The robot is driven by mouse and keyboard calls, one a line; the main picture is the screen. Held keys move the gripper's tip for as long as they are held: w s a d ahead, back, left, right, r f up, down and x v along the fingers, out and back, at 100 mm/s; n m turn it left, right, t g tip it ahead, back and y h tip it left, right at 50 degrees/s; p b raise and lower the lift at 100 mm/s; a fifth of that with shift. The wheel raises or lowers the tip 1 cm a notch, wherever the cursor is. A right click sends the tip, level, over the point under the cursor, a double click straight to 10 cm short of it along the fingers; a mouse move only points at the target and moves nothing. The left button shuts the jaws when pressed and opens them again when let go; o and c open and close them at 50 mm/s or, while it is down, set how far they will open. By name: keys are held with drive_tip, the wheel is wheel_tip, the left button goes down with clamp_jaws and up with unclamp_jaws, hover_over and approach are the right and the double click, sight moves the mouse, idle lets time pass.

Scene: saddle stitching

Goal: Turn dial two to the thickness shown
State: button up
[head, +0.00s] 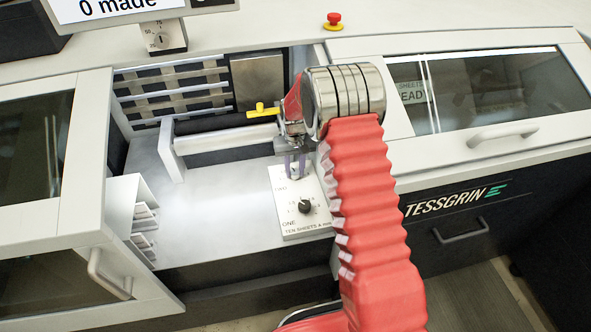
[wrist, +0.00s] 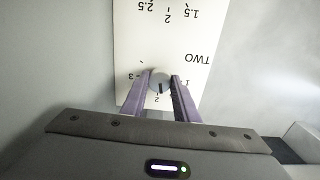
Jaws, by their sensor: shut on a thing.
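My gripper (wrist: 160,84) is shut on the knob of dial two (wrist: 160,80), with one purple finger on each side. The knob is light grey with a dark mark pointing down in the wrist view, close to the printed 2. The white dial plate (wrist: 135,40) appears upside down there, with TWO beside the knob and part of dial one's scale at the top. In the head view, my gripper (head: 295,166) hides dial two at the plate's far end. The black knob of dial one (head: 305,206) shows nearer. I see no legible thickness reading.
A yellow handle (head: 263,109) sticks out just left of my wrist. A glass-fronted cover (head: 480,90) is on the right. A white slotted holder (head: 140,215) stands left. A screen (head: 120,8) reads "0 made". The white bay floor (head: 215,215) left of the plate is clear.

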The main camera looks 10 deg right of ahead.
sight(295, 172)
drive_tip(key=n, duration=0.5)
idle(0.4)
drive_tip(key=o, duration=1.1)
drive_tip(key=shift+c, duration=0.2)
drive_tip(key=shift+r, duration=0.15)
wheel_tip(295, 172, up, 14)
drive_tip(key=shift+f, duration=0.25)
